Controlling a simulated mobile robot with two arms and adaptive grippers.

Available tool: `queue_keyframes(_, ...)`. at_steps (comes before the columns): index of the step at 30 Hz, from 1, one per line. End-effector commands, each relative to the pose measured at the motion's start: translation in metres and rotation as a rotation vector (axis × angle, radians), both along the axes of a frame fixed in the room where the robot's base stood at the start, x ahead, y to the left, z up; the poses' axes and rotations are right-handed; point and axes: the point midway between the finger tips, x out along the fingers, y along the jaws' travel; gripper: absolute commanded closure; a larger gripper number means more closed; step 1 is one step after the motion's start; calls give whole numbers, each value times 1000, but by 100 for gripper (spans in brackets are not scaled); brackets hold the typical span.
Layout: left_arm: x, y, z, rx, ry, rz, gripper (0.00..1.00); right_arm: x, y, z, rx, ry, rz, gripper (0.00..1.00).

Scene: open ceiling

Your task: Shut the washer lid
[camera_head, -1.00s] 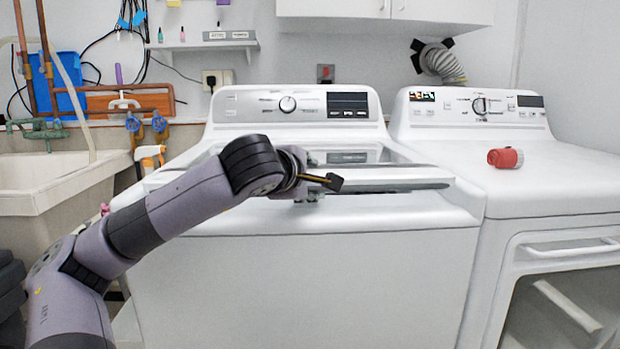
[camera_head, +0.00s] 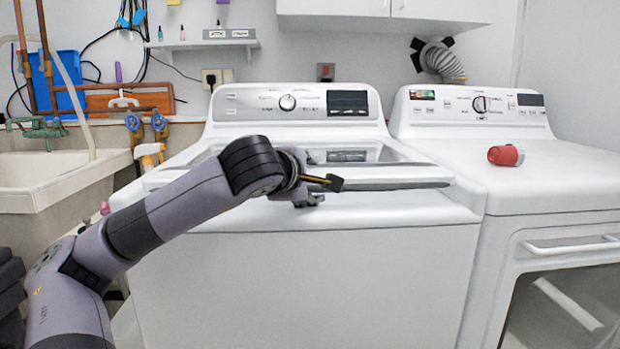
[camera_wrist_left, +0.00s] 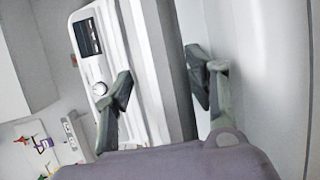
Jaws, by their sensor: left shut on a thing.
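The washer (camera_head: 320,275) stands in the middle of the head view. Its lid shows nearly edge-on as a grey-edged strip (camera_head: 395,186) across the front of the top, with the recessed area behind it still visible. My left gripper (camera_head: 308,190) is at the middle of the lid's front edge, coming from the left; the wrist partly hides the lid. In the left wrist view, the two dark fingers (camera_wrist_left: 165,85) lie on either side of a white panel with a grey edge (camera_wrist_left: 174,70), shut on the lid. My right gripper is in neither view.
A dryer (camera_head: 540,180) stands close on the right with a red cylindrical object (camera_head: 505,155) on top. A sink (camera_head: 60,180) is on the left. A shelf (camera_head: 205,44) and a white cabinet (camera_head: 385,10) are on the wall above.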

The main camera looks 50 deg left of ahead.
Motion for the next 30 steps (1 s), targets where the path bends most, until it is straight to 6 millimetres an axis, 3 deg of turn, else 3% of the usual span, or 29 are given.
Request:
queue_keyframes(1, 0, 0, -8, -6, 22, 3, 54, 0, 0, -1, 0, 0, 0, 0)
queue_keyframes(8, -4, -2, -5, -4, 20, 2, 54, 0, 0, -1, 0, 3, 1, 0)
queue_keyframes(21, -56, -31, 23, 2, 2, -1, 54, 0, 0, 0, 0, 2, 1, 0)
queue_keyframes(30, -69, -37, 29, 3, 2, 0, 54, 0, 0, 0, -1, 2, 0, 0)
